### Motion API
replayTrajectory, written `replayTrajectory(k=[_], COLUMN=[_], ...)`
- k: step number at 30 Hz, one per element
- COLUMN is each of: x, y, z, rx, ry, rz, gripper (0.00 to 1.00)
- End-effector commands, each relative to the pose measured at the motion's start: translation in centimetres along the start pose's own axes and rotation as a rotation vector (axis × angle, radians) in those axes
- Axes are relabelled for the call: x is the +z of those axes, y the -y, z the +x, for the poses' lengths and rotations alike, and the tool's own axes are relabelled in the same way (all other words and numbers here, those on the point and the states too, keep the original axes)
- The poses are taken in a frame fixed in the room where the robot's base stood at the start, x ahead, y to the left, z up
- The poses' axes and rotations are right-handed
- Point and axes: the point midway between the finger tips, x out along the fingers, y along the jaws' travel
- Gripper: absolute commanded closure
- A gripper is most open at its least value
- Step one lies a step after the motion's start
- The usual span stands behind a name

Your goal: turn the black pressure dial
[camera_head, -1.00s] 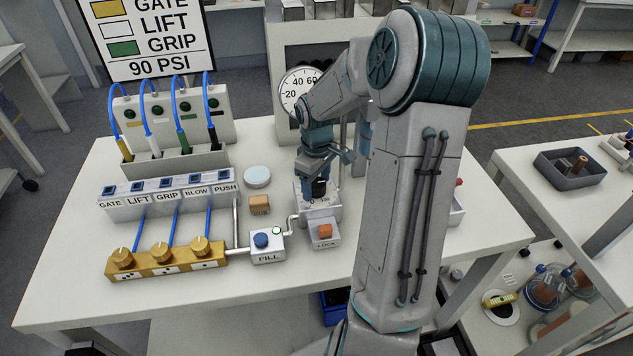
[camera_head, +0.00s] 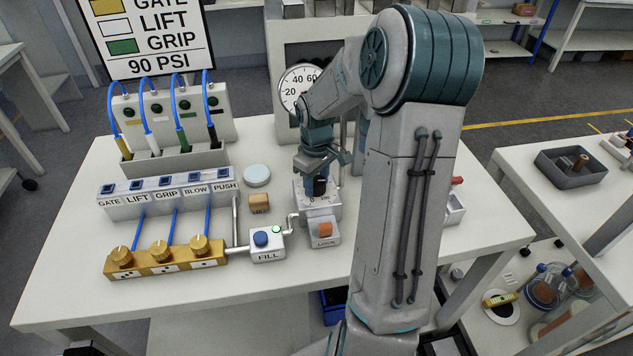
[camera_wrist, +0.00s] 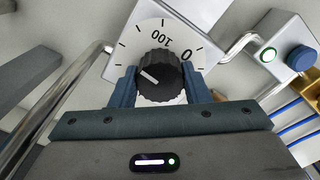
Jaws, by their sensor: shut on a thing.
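The black pressure dial (camera_wrist: 159,76) is a ribbed knob with a white pointer line, on a white scale plate (camera_wrist: 150,36) marked 0 and 100. In the head view the dial (camera_head: 320,187) shows as a small dark knob below my gripper (camera_head: 320,176), on a grey block. My gripper hides part of its scale there.
A round gauge (camera_head: 299,88) stands behind, partly hidden by my arm. In front are the LOCK box (camera_head: 325,232) with an orange button and the FILL box (camera_head: 266,245) with a blue button. Brass knobs (camera_head: 161,252) and a labelled switch row (camera_head: 167,192) stand left.

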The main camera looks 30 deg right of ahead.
Motion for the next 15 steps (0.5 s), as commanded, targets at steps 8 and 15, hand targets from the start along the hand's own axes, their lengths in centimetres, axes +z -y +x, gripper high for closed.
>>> replayTrajectory(k=[8,15], x=[-0.11,-0.1], y=[0.0,-0.04], z=[0.08,0.02], rx=[0.003,0.002], ry=[-0.002,-0.002], rz=[0.19,0.325], gripper=[0.81,0.81])
